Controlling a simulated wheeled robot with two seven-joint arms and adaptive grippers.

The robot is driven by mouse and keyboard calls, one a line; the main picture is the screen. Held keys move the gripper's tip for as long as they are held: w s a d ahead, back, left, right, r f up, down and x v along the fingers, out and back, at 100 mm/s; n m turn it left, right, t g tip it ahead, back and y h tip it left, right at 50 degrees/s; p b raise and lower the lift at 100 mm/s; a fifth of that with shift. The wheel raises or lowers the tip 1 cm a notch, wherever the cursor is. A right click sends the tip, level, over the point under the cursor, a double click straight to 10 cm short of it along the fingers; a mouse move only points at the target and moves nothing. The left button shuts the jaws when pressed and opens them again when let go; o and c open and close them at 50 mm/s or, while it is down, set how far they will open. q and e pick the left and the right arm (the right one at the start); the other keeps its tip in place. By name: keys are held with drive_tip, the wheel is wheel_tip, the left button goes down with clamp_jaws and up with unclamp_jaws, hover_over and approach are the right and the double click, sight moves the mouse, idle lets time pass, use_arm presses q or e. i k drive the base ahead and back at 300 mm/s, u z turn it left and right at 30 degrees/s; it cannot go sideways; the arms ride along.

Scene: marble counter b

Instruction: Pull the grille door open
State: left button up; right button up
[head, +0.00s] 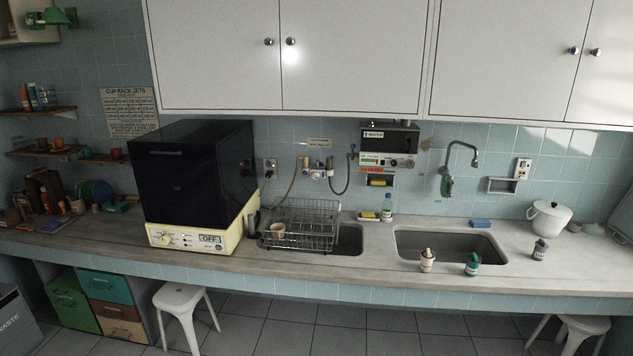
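A large box-shaped appliance stands on the counter left of the sink. Its dark, glossy front door (182,188) has a bar handle (166,153) near the top and looks shut. No grille pattern can be made out on it, and I cannot be sure that it is the grille door. Below the door is a cream control panel (190,239) with a knob, small lights and an OFF label. Neither of my grippers shows in the head view.
A wire dish rack (303,226) with a cup (278,229) stands just right of the appliance. Small bottles (427,260) stand by the sink's front edge. White cabinets (215,50) hang above. A white stool (181,299) stands below the counter.

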sight(371, 140)
drive_tip(key=z, duration=0.15)
drive_tip(key=i, duration=1.9)
drive_tip(key=z, duration=0.3)
